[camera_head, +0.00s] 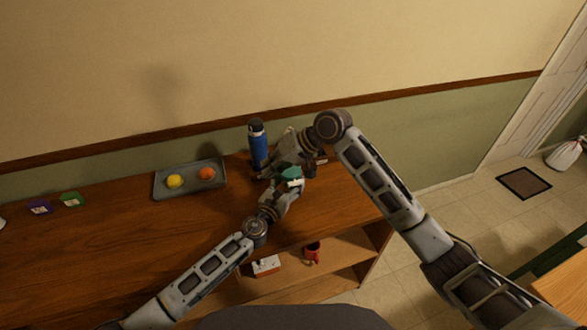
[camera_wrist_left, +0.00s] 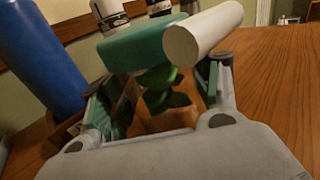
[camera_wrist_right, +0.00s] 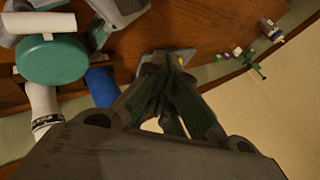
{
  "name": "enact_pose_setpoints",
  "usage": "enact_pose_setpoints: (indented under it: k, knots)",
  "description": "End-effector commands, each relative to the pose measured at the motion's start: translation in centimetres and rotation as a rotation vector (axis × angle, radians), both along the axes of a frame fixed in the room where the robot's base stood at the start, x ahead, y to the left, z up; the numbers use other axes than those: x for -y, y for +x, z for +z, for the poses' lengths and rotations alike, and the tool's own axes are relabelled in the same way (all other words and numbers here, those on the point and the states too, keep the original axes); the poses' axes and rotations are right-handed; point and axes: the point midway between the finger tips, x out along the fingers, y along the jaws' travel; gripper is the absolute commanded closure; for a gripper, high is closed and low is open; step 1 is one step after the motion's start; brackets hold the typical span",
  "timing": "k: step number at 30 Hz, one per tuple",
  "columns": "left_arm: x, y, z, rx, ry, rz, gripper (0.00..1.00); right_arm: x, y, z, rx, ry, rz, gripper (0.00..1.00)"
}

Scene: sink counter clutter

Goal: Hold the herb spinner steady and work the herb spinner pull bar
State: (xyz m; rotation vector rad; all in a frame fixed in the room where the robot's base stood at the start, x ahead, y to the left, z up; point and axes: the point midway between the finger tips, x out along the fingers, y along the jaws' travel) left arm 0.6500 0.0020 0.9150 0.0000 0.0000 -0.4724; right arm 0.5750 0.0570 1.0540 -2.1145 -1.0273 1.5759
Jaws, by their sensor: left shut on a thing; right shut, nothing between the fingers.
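The herb spinner has a teal lid (camera_head: 291,172) and a white pull bar (camera_head: 294,183). In the left wrist view its lid (camera_wrist_left: 145,42) sits above green contents, and the white bar (camera_wrist_left: 203,32) lies across the lid's right side. My left gripper (camera_wrist_left: 160,98) is shut around the spinner's body, one finger on each side. The spinner's lower part is mostly hidden. My right gripper (camera_wrist_right: 168,62) is shut and empty. In the right wrist view it is apart from the lid (camera_wrist_right: 52,62) and the white bar (camera_wrist_right: 40,22), which lie to its left.
A blue bottle (camera_head: 258,145) stands close behind the grippers. A grey tray (camera_head: 158,191) with yellow and orange round items lies left. A red mug (camera_head: 312,252) sits on the shelf below. The front-left counter is clear.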

Motion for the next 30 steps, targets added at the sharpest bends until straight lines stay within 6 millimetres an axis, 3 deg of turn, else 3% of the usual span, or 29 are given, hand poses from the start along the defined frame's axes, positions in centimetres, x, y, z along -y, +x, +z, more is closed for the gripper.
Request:
enact_pose_setpoints:
  k: [14, 30]
  knots:
    - [0.0, 0.0, 0.0, 0.0, 0.0, 0.0, 0.68, 2.3, 2.1, 2.0, 0.074, -0.316, -0.01, 1.0]
    - [0.0, 0.0, 0.0, 0.0, 0.0, 0.0, 0.68, 6.2, 4.6, 5.8, 0.149, -0.627, -0.102, 1.0]
